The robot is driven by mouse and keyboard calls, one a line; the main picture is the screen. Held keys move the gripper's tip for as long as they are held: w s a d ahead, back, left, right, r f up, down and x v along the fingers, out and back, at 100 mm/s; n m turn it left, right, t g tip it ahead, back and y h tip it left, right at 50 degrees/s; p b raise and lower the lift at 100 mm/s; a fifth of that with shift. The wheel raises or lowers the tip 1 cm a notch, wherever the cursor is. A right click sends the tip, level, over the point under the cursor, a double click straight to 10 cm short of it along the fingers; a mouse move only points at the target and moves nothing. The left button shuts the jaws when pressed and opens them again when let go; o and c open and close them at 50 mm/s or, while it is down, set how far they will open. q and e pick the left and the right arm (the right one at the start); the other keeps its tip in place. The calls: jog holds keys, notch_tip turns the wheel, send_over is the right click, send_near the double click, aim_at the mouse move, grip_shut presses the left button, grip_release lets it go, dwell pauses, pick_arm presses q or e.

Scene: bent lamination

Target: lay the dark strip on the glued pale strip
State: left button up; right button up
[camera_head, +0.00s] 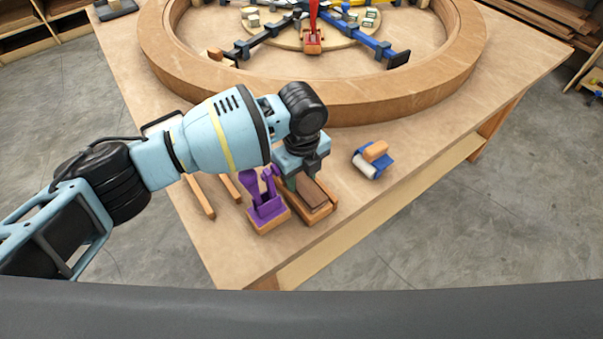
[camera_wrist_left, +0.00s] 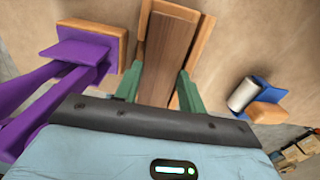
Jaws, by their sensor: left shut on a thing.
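The dark brown strip (camera_wrist_left: 168,50) lies between the wooden side walls of a small tray (camera_wrist_left: 202,40). In the head view the dark strip (camera_head: 309,193) shows just below my left gripper (camera_head: 303,178). In the left wrist view, the green fingers of my left gripper (camera_wrist_left: 158,86) are on either side of the strip's near end, shut on it. The strip still appears to be within the tray; whether it is lifted at all I cannot tell. I cannot make out a glued pale strip in either view. My right gripper is not in view.
A purple tool on a wooden block (camera_head: 268,212) stands close left of the tray. A blue roller with a wooden handle (camera_head: 372,160) lies to the right. A large wooden ring (camera_head: 385,96) fills the table's (camera_head: 470,105) far side. Wooden sticks (camera_head: 198,196) lie left.

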pick_arm(q)
jog(key=shift+f, duration=0.1)
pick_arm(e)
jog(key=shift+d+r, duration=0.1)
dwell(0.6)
pick_arm(q)
jog(key=o, duration=1)
jog(key=shift+o, duration=0.5)
jog(key=o, duration=0.4)
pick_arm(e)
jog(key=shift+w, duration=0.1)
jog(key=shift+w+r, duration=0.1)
pick_arm(q)
jog(key=shift+w+r+p, duration=0.1)
jog(key=shift+r+p, duration=0.65)
jog(key=shift+r, duration=0.9)
jog(key=shift+r+p, duration=0.5)
jog(key=shift+r, duration=0.85)
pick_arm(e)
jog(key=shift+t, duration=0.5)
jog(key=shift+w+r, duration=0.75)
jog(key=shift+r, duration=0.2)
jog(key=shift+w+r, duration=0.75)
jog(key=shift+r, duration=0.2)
